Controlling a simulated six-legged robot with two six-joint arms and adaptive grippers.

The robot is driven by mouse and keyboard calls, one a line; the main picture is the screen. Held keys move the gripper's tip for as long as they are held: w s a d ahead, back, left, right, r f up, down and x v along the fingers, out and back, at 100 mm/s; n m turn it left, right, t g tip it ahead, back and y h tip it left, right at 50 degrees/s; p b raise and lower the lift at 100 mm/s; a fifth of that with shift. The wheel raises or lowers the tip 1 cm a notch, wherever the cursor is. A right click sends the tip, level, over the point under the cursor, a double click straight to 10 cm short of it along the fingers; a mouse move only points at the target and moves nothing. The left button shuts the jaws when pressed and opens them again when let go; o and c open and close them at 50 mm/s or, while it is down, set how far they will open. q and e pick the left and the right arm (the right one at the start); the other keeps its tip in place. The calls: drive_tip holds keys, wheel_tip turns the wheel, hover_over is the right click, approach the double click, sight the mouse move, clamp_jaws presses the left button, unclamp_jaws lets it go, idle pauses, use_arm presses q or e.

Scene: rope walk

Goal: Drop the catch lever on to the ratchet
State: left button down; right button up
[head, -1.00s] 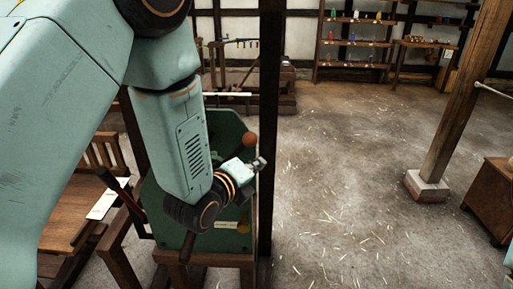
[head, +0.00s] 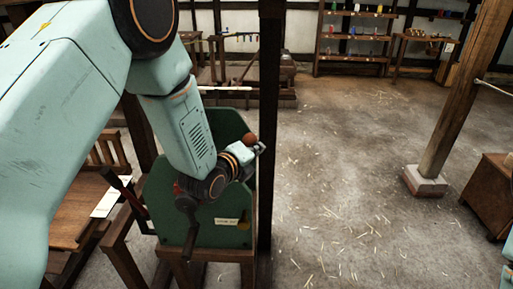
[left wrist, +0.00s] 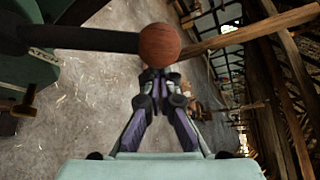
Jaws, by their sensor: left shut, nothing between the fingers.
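A lever with a round brown knob (head: 250,138) stands at the right side of the green machine housing (head: 222,212). In the left wrist view the knob (left wrist: 159,44) sits on the end of a dark bar (left wrist: 95,39) coming in from the left. My left gripper (head: 259,148) is shut and empty, right by the knob. In the left wrist view its fingertips (left wrist: 154,75) meet just at the knob's lower edge; I cannot tell whether they touch it. The ratchet cannot be made out. My right gripper is out of view.
A dark post (head: 268,120) rises just right of the machine. A wooden bench (head: 75,215) stands to the left, with a white card (head: 106,202) on it. The straw-strewn floor (head: 350,170) to the right is open up to a leaning post (head: 455,110).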

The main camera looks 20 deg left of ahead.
use_arm(q)
drive_tip(key=shift+d, duration=0.1)
drive_tip(key=shift+w, duration=0.1)
drive_tip(key=shift+s+a+r+n+t+b, duration=0.3)
drive_tip(key=shift+a+r+n+b, duration=0.1)
drive_tip(key=shift+a+r+n, duration=0.4)
drive_tip(key=s+a+r+n+t+h+b, duration=0.1)
drive_tip(key=s+a+r+n+t+b, duration=0.1)
drive_tip(key=a+n, duration=0.3)
drive_tip(key=shift+a+r+n+t+h+b, duration=0.4)
drive_tip(key=shift+a+r+t, duration=0.35)
drive_tip(key=shift+a, duration=0.4)
drive_tip(key=shift+d, duration=0.1)
